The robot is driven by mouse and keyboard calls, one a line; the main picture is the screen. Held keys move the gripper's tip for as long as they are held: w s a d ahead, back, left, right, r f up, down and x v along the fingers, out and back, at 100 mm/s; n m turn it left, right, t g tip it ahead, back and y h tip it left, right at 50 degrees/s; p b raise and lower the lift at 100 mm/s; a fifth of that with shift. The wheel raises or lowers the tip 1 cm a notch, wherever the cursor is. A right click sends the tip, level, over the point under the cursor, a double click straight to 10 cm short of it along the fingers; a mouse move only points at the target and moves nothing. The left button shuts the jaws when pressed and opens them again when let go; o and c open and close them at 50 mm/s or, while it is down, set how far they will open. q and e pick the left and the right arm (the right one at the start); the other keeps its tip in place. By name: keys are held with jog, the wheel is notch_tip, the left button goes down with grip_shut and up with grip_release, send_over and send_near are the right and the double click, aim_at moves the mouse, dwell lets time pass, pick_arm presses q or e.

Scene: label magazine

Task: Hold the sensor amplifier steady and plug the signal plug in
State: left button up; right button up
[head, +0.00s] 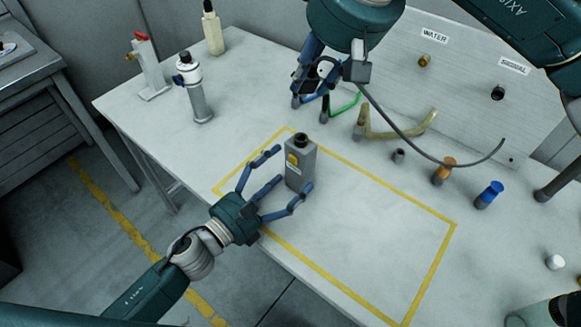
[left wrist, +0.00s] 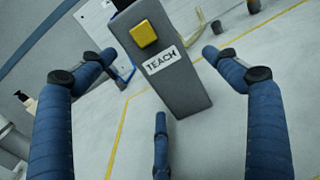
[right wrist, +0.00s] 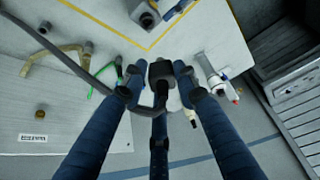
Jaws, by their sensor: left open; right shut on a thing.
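The sensor amplifier (head: 308,167) is an upright grey box with a yellow button, a TEACH label and a black round socket on top (head: 302,138). It stands inside the yellow outline and fills the middle of the left wrist view (left wrist: 172,75). My left gripper (head: 291,169) is open, with its fingers spread around the amplifier and visible gaps beside it. My right gripper (head: 318,100) is up behind the amplifier, shut on the dark signal plug (right wrist: 161,70). The plug's black cable (head: 428,153) trails off to the right. The plug's front end is hard to make out.
A panel (head: 465,95) with WATER and SIGNAL ports stands at the back right. A filter unit (head: 197,90) and red-handled valve (head: 150,70) stand at the left. The outlined area's right is clear.

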pick_arm(q)
jog(key=shift+x, duration=1.25)
